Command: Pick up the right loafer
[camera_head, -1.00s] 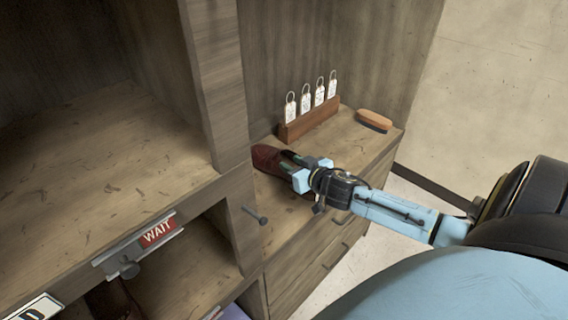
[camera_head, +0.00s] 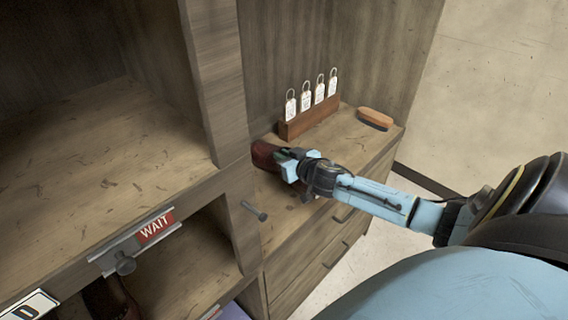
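A dark reddish-brown loafer (camera_head: 264,155) lies on the wooden counter, its end showing beside the cabinet's upright post. My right gripper (camera_head: 289,162) is over the loafer's near part, with its light blue fingers close at the shoe. The fingers and wrist hide much of the loafer, so I cannot tell whether they are closed on it. The loafer appears to rest on the counter. My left gripper is not in view.
A wooden block with several white tags (camera_head: 310,119) stands behind the gripper. A brush (camera_head: 375,119) lies at the counter's right end. A post (camera_head: 218,85) rises to the left, above a grey peg (camera_head: 254,211). Another dark brown shoe (camera_head: 108,300) sits in the lower compartment.

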